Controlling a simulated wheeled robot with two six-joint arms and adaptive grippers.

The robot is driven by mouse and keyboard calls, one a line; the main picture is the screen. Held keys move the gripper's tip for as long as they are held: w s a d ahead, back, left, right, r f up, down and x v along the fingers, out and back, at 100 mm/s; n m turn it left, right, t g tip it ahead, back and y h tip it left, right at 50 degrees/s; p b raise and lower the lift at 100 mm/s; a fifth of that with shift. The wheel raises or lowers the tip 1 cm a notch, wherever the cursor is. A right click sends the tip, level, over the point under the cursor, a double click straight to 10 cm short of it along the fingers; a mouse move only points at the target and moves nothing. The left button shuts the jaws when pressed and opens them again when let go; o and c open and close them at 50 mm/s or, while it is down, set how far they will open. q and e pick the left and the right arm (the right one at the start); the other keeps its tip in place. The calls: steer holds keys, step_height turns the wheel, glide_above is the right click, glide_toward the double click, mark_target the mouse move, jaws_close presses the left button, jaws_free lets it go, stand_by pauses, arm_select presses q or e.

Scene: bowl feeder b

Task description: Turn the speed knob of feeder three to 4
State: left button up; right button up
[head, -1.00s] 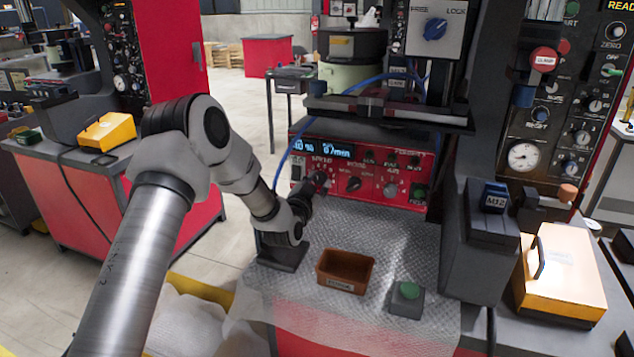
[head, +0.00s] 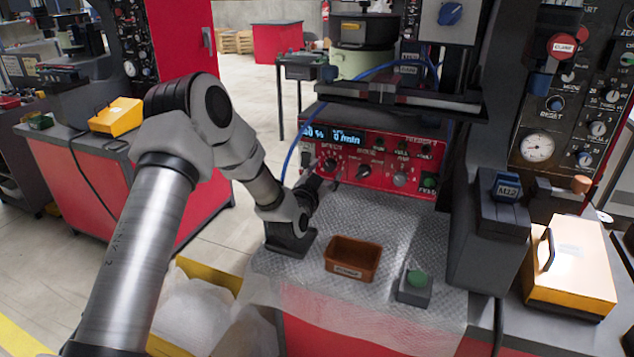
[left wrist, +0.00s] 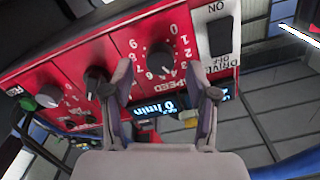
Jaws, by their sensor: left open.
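The red feeder panel (head: 410,190) faces me on the bench. Its black speed knob (head: 331,164) is at the left, under a display (head: 347,138) that seems to read 0 /min. In the left wrist view the speed knob (left wrist: 160,58) sits inside a ring of white digits; its pointer setting is too small to tell. My left gripper (head: 322,184) is close in front of the panel. In the left wrist view the left gripper (left wrist: 160,68) is open, with one finger on each side of the knob and gaps between. My right gripper is not in view.
Beside the speed knob are a second black knob (left wrist: 95,77) and a DRIVE switch (left wrist: 221,36). An orange-brown bin (head: 353,258) and a green-button box (head: 415,287) stand on the metal plate. A dark post (head: 488,235) rises at right.

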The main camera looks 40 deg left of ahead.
arm_select(q)
steer(key=v, duration=1)
steer(key=shift+a+r, duration=0.1)
